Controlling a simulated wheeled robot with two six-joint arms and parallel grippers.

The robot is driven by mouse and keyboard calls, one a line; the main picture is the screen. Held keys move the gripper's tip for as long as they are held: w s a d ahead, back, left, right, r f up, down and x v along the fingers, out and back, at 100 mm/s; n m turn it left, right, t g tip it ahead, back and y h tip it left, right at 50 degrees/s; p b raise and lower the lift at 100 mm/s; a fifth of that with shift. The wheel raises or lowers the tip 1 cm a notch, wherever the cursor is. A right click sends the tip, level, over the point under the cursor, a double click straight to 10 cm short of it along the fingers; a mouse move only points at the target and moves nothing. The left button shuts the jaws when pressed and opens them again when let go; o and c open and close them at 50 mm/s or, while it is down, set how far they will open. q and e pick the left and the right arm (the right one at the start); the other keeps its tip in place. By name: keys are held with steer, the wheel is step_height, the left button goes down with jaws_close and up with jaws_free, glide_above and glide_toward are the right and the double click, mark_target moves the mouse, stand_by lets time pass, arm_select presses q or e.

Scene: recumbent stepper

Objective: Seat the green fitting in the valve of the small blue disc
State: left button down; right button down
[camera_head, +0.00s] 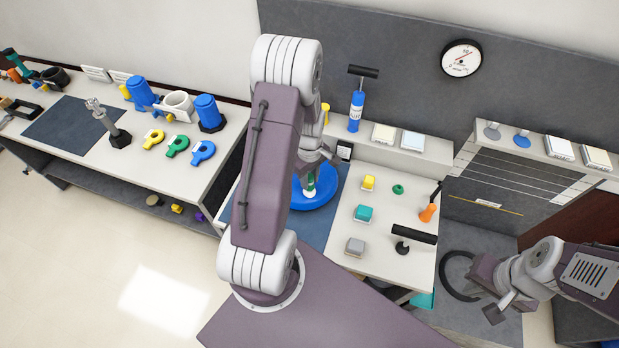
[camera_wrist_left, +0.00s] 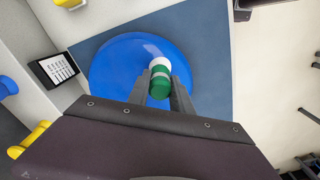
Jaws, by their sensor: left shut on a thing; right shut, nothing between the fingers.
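The blue disc (camera_head: 322,198) lies flat on a dark blue mat (camera_head: 338,215), partly hidden behind my left arm. It fills the upper middle of the left wrist view (camera_wrist_left: 112,75). My left gripper (camera_head: 312,172) is over the disc, its fingers (camera_wrist_left: 160,92) shut on the green fitting (camera_wrist_left: 160,84). The fitting also shows in the head view (camera_head: 310,184). A white part (camera_wrist_left: 159,63) shows at the fitting's far end; I cannot tell whether it belongs to the fitting or the valve. Contact with the disc is unclear. My right gripper (camera_head: 496,300) is shut and empty at the lower right.
Right of the mat are yellow (camera_head: 369,182), teal (camera_head: 363,213) and grey (camera_head: 356,246) blocks, a small green ring (camera_head: 398,189) and a black-handled tool (camera_head: 413,235). A blue pump (camera_head: 356,108) stands on the back ledge. A small dark panel (camera_wrist_left: 57,69) is beside the disc.

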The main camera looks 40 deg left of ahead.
arm_select(q)
steer(key=shift+f+b, duration=0.4)
steer(key=shift+f, duration=0.35)
stand_by(0.5)
stand_by(0.6)
steer(key=c, duration=1.1)
jaws_free()
step_height(320, 180, up, 6)
steer(key=p, duration=0.5)
steer(key=shift+r, duration=0.1)
